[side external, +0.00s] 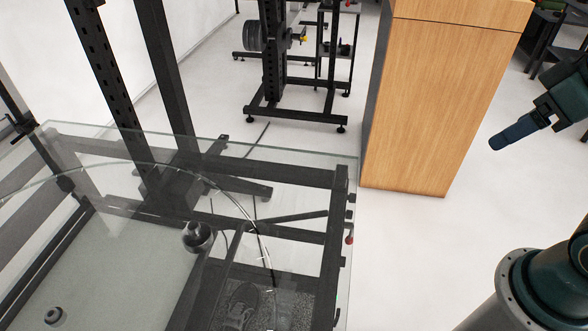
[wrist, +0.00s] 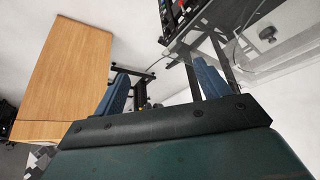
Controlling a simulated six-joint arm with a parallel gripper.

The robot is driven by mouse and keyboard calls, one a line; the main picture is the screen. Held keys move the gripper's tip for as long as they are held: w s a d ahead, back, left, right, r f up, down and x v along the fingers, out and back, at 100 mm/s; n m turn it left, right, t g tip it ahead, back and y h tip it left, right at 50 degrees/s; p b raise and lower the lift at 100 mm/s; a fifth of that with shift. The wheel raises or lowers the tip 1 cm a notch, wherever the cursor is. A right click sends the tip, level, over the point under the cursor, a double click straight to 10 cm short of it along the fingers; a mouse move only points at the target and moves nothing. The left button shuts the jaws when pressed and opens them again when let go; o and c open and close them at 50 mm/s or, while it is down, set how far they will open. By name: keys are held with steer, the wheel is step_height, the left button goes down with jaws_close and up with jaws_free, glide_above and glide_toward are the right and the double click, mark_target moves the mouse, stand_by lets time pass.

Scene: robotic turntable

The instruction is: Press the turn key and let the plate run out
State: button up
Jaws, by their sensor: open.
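The turntable shows as a clear glass top on a dark frame (side external: 338,215), with a curved plate edge (side external: 245,212) seen through it. A dark round metal piece (side external: 197,237) and a smaller one (side external: 53,315) show within the glass area. In the wrist view, a black panel (wrist: 178,14) with small red parts sits beside the glass (wrist: 238,22). I cannot tell which part is the turn key. A small red knob (side external: 350,240) is on the frame's right side. My gripper (side external: 495,143) is right of the table, apart from it; its blue fingers (wrist: 162,68) are spread and empty.
A tall wooden block (side external: 435,110) stands behind, between the table and my gripper; it also shows in the wrist view (wrist: 62,75). A black rack (side external: 295,110) with weights stands at the back. White floor (side external: 420,235) is clear right of the table.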

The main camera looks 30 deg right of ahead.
jaws_close()
stand_by(1.4)
